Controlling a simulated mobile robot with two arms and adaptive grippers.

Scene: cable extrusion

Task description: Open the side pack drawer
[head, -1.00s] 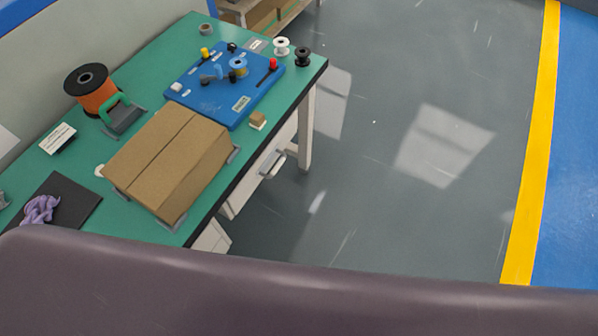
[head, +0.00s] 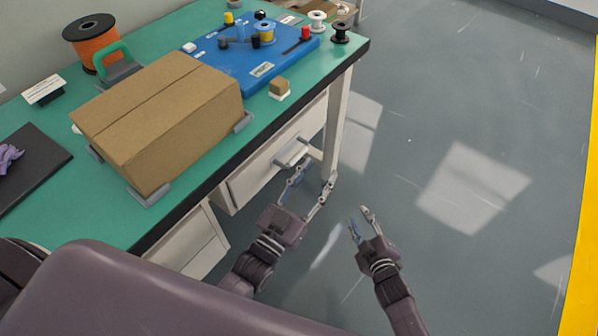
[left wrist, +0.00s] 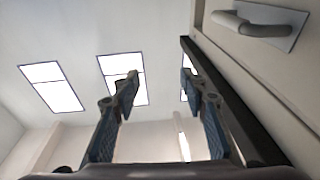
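A pale drawer front (head: 250,182) sits under the table's long edge in the head view, flush with its frame as far as I can see. Its grey handle (head: 292,152) is near the table's right leg. My left gripper (head: 313,180) is open and empty, just below and beside the handle, apart from it as far as I can tell. In the left wrist view, the handle (left wrist: 262,24) shows at the upper right, outside the open fingers of the left gripper (left wrist: 160,80). My right gripper (head: 359,214) is open and empty, lower and to the right, over the floor.
The green table (head: 40,110) carries a brown carton (head: 160,115), an orange spool (head: 92,38) and a blue board (head: 235,65). Its dark edge overhangs the drawer. A pale lower cabinet (head: 195,245) stands to the left. The floor (head: 430,120) at the right is clear.

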